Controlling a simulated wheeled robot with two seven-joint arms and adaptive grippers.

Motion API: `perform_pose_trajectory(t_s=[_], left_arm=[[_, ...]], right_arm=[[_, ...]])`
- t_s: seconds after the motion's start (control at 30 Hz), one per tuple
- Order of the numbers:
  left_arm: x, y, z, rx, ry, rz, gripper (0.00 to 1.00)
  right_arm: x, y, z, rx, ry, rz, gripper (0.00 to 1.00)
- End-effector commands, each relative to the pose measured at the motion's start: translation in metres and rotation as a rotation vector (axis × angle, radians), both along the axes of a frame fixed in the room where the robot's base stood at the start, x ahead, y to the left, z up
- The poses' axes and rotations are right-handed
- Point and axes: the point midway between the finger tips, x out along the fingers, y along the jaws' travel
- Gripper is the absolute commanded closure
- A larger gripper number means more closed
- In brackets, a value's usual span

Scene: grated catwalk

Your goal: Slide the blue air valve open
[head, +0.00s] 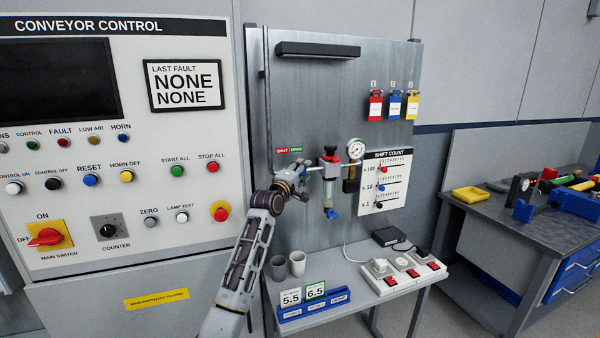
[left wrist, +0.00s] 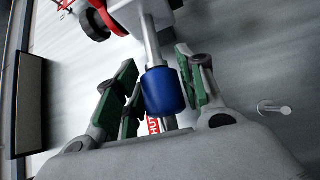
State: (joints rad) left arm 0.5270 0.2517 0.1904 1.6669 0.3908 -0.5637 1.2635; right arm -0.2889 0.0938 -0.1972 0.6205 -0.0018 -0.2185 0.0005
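The blue air valve shows in the left wrist view as a blue sleeve (left wrist: 165,91) on a thin metal pipe (left wrist: 150,40). In the head view the sleeve is hidden by my left gripper (head: 297,178), which is at the left end of the pipe, below the red SHUT and green OPEN label (head: 289,150). In the left wrist view my left gripper (left wrist: 160,88) has its green-padded fingers apart, one on each side of the sleeve. A gap shows on the left; whether the right finger touches it I cannot tell. My right gripper is not in view.
Right of the gripper are a red-knobbed regulator (head: 329,156), a gauge (head: 356,149) and a hanging bowl (head: 329,193). Cups (head: 297,263), a blue card holder (head: 312,305) and power sockets (head: 402,270) stand on the shelf below. The conveyor control panel (head: 130,200) is at the left.

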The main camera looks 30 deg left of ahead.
Motion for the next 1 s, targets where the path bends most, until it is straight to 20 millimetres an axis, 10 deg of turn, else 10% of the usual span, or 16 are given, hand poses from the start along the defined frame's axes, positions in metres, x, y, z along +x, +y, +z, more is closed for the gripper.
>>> perform_pose_trajectory(t_s=[1.0], left_arm=[[-0.035, -0.002, -0.005, 0.000, 0.000, 0.000, 0.45]], right_arm=[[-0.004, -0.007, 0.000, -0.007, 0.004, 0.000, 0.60]])
